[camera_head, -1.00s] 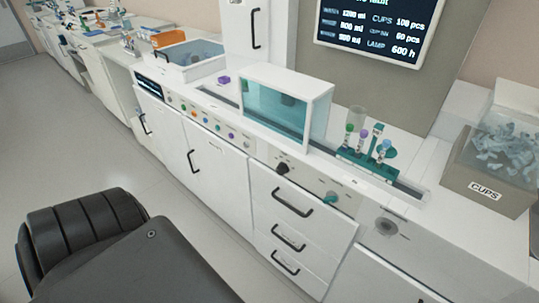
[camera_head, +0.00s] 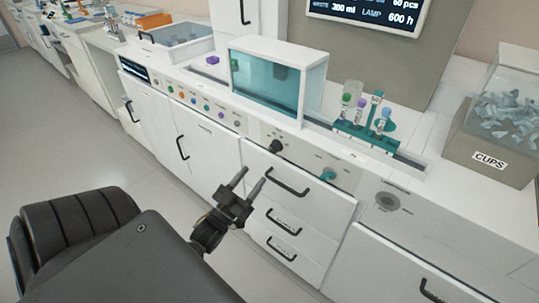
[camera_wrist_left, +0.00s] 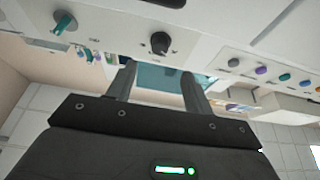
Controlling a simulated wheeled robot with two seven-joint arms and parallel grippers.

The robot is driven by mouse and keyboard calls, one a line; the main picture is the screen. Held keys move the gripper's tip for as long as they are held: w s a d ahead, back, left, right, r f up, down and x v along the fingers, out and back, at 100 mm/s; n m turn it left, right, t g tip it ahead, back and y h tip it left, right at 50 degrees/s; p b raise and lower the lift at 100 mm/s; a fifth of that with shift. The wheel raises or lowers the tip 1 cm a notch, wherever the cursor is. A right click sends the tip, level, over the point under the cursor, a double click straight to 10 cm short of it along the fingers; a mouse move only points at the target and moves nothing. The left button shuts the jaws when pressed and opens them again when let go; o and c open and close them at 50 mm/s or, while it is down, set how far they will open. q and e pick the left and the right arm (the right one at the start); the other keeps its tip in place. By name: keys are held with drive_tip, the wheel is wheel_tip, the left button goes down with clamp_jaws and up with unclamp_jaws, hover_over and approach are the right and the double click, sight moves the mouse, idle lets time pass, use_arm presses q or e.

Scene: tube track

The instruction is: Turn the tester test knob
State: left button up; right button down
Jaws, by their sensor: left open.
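A black knob (camera_head: 276,146) sits on the white front panel above the drawers. A teal knob (camera_head: 327,173) is on the same panel, to its right. I cannot read which label belongs to the test knob. My left gripper (camera_head: 252,175) is open and empty, in front of the cabinet, lower and left of the black knob and apart from it. In the left wrist view the black knob (camera_wrist_left: 159,43) shows beyond the gap between my fingers (camera_wrist_left: 157,72), and the teal knob (camera_wrist_left: 63,20) is at upper left. My right gripper is not in view.
Drawer handles (camera_head: 288,182) stick out below the panel near my gripper. A row of coloured buttons (camera_head: 194,98) lies to the left. A glass-fronted case (camera_head: 265,80), a tube rack (camera_head: 367,134) and a cups bin (camera_head: 490,158) stand on the counter. The floor in front is clear.

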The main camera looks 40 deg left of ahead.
sight(272, 151)
use_arm(q)
drive_tip(key=p+x, duration=0.1)
drive_tip(key=x, duration=0.8)
drive_tip(key=shift+w, duration=0.4)
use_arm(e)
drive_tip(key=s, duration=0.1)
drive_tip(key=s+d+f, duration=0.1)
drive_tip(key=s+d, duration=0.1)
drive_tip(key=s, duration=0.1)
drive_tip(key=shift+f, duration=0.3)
use_arm(q)
drive_tip(key=c, duration=1)
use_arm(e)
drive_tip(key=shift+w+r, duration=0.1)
